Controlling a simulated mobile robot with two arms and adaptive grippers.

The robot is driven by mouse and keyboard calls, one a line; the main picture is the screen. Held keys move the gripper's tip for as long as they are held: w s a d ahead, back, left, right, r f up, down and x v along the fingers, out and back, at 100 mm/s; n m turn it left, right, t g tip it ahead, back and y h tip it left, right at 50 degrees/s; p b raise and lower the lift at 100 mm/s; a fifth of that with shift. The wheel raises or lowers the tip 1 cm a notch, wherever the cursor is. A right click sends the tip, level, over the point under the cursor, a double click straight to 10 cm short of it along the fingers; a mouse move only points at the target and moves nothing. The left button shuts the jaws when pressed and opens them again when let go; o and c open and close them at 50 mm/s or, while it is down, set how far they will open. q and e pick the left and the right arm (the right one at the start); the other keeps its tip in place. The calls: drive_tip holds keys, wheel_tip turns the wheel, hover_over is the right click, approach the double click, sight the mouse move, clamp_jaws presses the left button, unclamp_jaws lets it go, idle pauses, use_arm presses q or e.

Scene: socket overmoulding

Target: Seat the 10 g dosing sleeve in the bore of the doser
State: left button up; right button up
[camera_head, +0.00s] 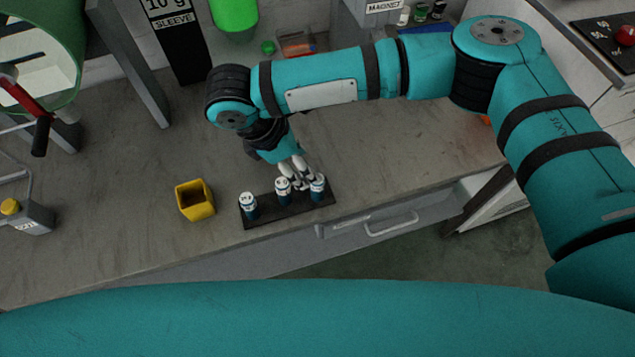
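Three small cylindrical sleeves with white tops and dark blue bodies stand upright in a row on a black rack (290,207) near the counter's front edge. They are the left sleeve (249,206), the middle sleeve (283,189) and the right sleeve (317,188). Their markings are too small to read. My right gripper (297,180) points down at the middle and right sleeves, its pale fingers close to their tops. I cannot tell whether it grips one. A black panel (183,45) reads "10 g SLEEVE". I cannot make out the doser's bore. My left gripper is out of view.
A yellow open box (195,201) stands left of the rack. A grey can (30,217) with a yellow cap is at far left. A green drum (45,45) and a bright green container (234,12) are at the back. Counter between box and can is clear.

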sight(317, 188)
drive_tip(key=x, duration=0.2)
drive_tip(key=p+x, duration=0.1)
drive_tip(key=x, duration=0.2)
drive_tip(key=p+x, duration=0.1)
drive_tip(key=x, duration=0.1)
drive_tip(key=shift+s+d+f, duration=0.15)
drive_tip(key=shift+s+f, duration=0.15)
drive_tip(key=shift+d+f, duration=0.1)
drive_tip(key=shift+f, duration=0.15)
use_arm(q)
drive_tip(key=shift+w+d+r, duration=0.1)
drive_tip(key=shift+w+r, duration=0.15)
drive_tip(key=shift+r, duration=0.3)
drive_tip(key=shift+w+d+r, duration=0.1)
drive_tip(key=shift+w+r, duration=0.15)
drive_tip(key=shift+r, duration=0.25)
use_arm(e)
clamp_jaws()
